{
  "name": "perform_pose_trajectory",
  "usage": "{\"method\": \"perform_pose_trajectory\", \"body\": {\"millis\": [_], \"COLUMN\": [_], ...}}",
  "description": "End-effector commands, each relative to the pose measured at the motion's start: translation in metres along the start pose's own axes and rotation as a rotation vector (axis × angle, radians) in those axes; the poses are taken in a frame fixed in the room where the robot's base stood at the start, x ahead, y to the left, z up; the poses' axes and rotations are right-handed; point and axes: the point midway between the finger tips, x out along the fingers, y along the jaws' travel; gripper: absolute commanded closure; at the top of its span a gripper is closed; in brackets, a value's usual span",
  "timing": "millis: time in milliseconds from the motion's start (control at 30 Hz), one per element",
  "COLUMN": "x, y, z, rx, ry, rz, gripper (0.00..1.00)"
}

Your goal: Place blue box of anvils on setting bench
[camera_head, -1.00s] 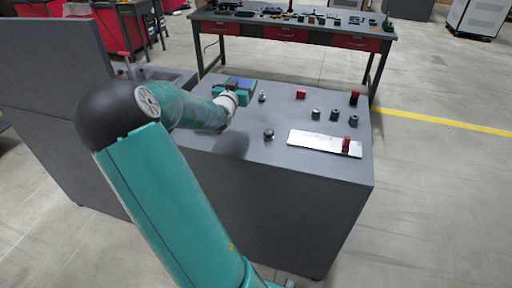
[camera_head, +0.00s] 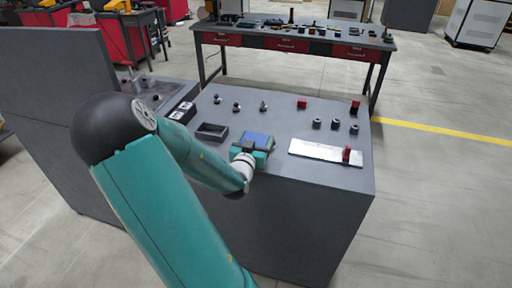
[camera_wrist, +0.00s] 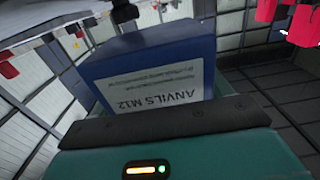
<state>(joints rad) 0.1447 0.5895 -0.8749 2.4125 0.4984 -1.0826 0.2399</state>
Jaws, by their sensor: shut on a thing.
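The blue box (camera_head: 258,138) is in my gripper (camera_head: 250,150) over the front middle of the grey bench (camera_head: 290,190). In the wrist view the blue box (camera_wrist: 150,65) fills the middle, just beyond the dark jaw edge, with a white label reading "ANVILS M12" upside down. My gripper is shut on it; the fingertips are mostly hidden. I cannot tell whether the box touches the bench top. Whether this grey bench is the setting bench is not marked in view.
A white plate with a red piece (camera_head: 347,155) lies right of the box. A black open tray (camera_head: 211,132) and a white-topped black box (camera_head: 182,112) lie left. Several small dark parts and red blocks (camera_head: 301,104) stand behind. A long workbench (camera_head: 290,42) is farther back.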

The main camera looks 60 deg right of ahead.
Motion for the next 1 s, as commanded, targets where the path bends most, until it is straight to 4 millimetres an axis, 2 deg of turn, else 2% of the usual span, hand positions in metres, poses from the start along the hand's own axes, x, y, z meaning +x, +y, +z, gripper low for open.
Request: {"method": "perform_pose_trajectory", "body": {"millis": [100, 233, 667, 700, 767, 800, 1000], "x": [-0.001, -0.001, -0.001, -0.001, -0.001, -0.001, -0.001], "y": [0.002, 0.002, 0.001, 0.001, 0.001, 0.001, 0.001], "z": [0.017, 0.029, 0.035, 0.035, 0.035, 0.035, 0.035], "rx": [-0.006, -0.003, 0.000, 0.000, 0.000, 0.000, 0.000], "ry": [-0.001, -0.001, 0.000, -0.001, -0.001, -0.001, -0.001], "rz": [0.002, 0.003, 0.002, 0.001, 0.001, 0.001, 0.001], "gripper": [0.56, 0.56, 0.56, 0.17, 0.05, 0.01, 0.01]}}
